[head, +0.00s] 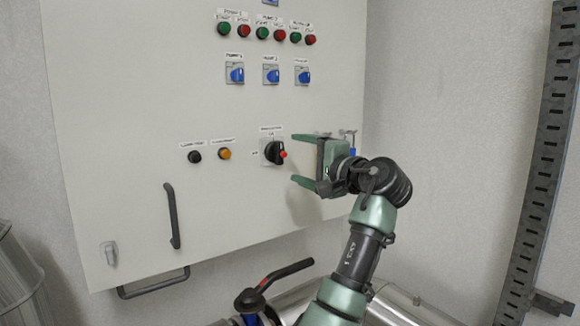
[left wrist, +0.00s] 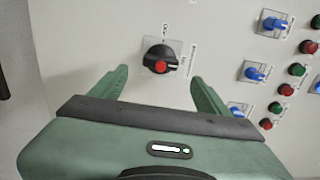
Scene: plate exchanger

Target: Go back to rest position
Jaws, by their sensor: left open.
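My left gripper (head: 297,159) is in front of the control panel (head: 120,130), with its green fingers spread and nothing between them. A black rotary switch with a red centre (head: 274,152) is on the panel, just left of the fingertips. In the left wrist view, the same switch (left wrist: 161,61) shows ahead of the gripper (left wrist: 158,77), centred on the gap between the fingers and apart from both. My right gripper is not in either view.
Above are blue selector switches (head: 271,74) and green and red buttons (head: 262,33). A black handle (head: 173,216) is on the panel's lower left.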

